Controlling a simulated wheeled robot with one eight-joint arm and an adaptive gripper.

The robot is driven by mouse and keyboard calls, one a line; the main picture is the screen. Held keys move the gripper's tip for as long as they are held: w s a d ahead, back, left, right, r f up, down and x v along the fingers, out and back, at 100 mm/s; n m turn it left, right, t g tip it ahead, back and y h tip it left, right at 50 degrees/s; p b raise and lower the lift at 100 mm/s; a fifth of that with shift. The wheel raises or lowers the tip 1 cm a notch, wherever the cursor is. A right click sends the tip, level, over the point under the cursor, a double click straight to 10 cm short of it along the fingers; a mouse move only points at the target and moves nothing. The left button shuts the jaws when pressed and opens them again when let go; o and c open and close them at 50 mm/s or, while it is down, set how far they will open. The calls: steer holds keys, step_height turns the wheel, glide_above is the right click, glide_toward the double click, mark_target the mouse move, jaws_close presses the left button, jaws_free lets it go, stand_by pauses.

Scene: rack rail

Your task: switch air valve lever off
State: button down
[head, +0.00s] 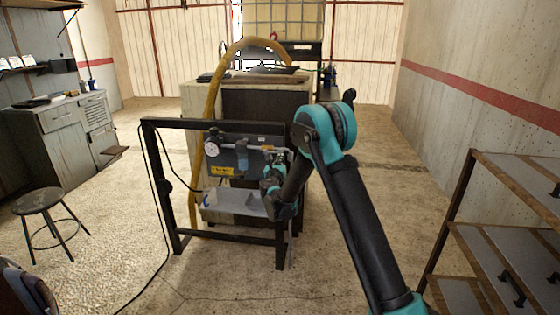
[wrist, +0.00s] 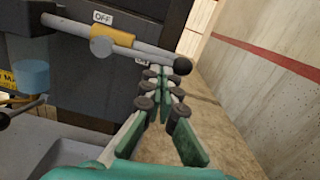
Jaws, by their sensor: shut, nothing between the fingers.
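The air valve lever (wrist: 150,53) is a grey bar with a black ball knob (wrist: 182,65) at its right end and a yellow-orange section (wrist: 112,36). It runs along the pipe, sloping down to the right in the wrist view. An OFF label (wrist: 102,18) shows above it; another label (wrist: 141,60), partly hidden, lies below. My gripper (wrist: 162,70) is shut and empty, its fingertips just under the lever near the knob; I cannot tell whether they touch. In the head view my gripper (head: 276,160) is at the right of the dark valve panel (head: 232,156), and the lever is mostly hidden.
The panel hangs on a black frame (head: 160,200) with a gauge (head: 212,148), a blue cup-shaped part (wrist: 31,75) and a grey tray (head: 235,203). A yellow hose (head: 212,100) rises behind. A shelf rack (head: 500,230) stands at right, a stool (head: 40,202) at left.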

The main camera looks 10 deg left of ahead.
steer(key=a+r+n, duration=0.5)
steer(key=r+n, duration=0.3)
steer(key=shift+a+r+y, duration=0.2)
steer(key=shift+y, duration=0.1)
stand_by(0.8)
steer(key=shift+w+a, duration=0.1)
stand_by(0.5)
